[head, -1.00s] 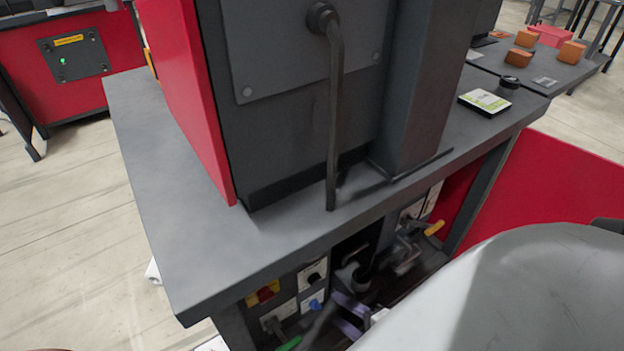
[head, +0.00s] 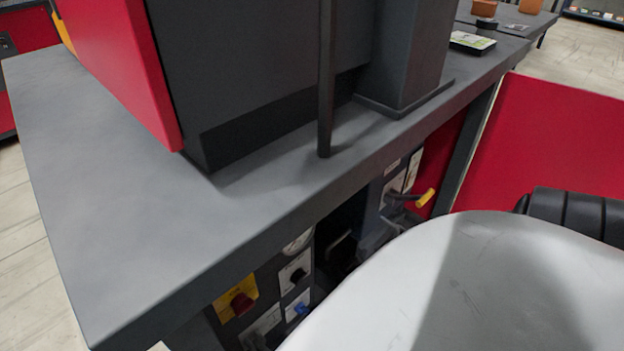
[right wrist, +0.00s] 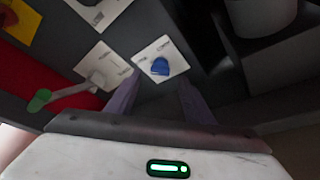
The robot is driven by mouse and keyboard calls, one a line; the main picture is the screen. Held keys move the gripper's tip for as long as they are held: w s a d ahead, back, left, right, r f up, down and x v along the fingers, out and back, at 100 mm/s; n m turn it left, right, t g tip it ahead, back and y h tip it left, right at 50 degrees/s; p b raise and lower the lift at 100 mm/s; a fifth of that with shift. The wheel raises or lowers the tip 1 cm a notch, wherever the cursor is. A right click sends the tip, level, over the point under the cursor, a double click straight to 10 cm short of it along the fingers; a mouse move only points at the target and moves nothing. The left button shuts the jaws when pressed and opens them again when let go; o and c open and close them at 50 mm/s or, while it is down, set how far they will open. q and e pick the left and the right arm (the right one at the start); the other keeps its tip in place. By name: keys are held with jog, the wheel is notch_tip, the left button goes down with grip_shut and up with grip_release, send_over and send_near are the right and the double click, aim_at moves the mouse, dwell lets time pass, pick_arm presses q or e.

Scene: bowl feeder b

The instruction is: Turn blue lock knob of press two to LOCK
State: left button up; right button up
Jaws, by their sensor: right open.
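The blue lock knob (right wrist: 160,66) sits on a white square plate (right wrist: 146,54) in the right wrist view. In the head view the blue knob (head: 300,308) shows low on the dark panel under the table. My right gripper (right wrist: 160,84) is open, its two purple fingers spread below the knob's plate with the knob ahead of and between their tips. I cannot tell whether they touch the knob. The plate's lettering is too blurred to read. My left gripper is out of view, and in the head view my own arm hides the right one.
Left of the knob in the wrist view is a lever with a green tip (right wrist: 40,100). A red knob on a yellow plate (head: 237,299) and a black knob (head: 297,276) are close by. A yellow-tipped lever (head: 425,197) is farther right. The grey tabletop (head: 110,190) overhangs the panel.

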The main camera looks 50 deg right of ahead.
aim_at(302, 310)
jog(key=shift+b+x, duration=0.35)
jog(key=shift+x, duration=1.7)
jog(key=c, duration=1.1)
jog(key=shift+o, duration=0.2)
jog(key=shift+f+m+t+y, duration=0.15)
jog(key=shift+m+t+y, duration=0.25)
jog(key=shift+m, duration=0.6)
jog(key=o, duration=1.1)
jog(key=shift+c, duration=0.2)
jog(key=shift+s+d, duration=0.1)
